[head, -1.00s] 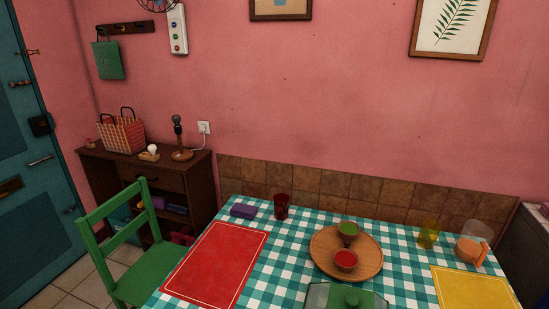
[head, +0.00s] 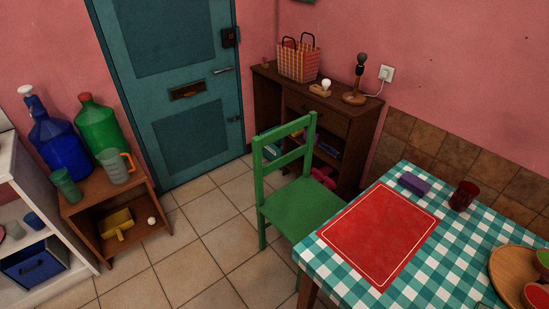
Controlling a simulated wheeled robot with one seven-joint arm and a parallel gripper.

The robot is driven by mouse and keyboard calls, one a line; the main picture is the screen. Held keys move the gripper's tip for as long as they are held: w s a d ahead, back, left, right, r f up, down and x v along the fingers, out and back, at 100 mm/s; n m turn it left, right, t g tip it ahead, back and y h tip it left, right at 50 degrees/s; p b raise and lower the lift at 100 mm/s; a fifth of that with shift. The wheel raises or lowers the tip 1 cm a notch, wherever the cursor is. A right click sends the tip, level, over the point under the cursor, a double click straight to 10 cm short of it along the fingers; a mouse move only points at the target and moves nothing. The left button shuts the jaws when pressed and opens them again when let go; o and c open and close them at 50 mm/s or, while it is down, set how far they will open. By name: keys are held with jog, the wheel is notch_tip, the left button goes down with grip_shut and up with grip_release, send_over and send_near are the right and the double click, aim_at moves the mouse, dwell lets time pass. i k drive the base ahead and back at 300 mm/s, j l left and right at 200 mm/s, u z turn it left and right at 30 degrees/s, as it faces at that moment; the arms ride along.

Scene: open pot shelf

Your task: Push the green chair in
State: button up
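The green chair (head: 302,208) stands upright at the left side of the table, in the middle of the head view. Its slatted back is on the left, away from the table. The right part of its seat reaches the table's left edge; the table corner hides part of the seat and legs. The table (head: 335,274) has a green and white checked cloth with a red placemat (head: 381,232) on the side by the chair. My gripper is not in view.
Tiled floor (head: 191,247) is free left of the chair. A dark wooden cabinet (head: 319,110) stands behind the chair, beside a teal door (head: 180,80). At left, a low wooden stand (head: 115,210) holds large bottles, next to a white shelf (head: 72,268).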

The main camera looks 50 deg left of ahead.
aim_at(297, 209)
jog(key=j, duration=5.1)
jog(key=i+j+z, duration=0.05)
jog(key=i, duration=0.1)
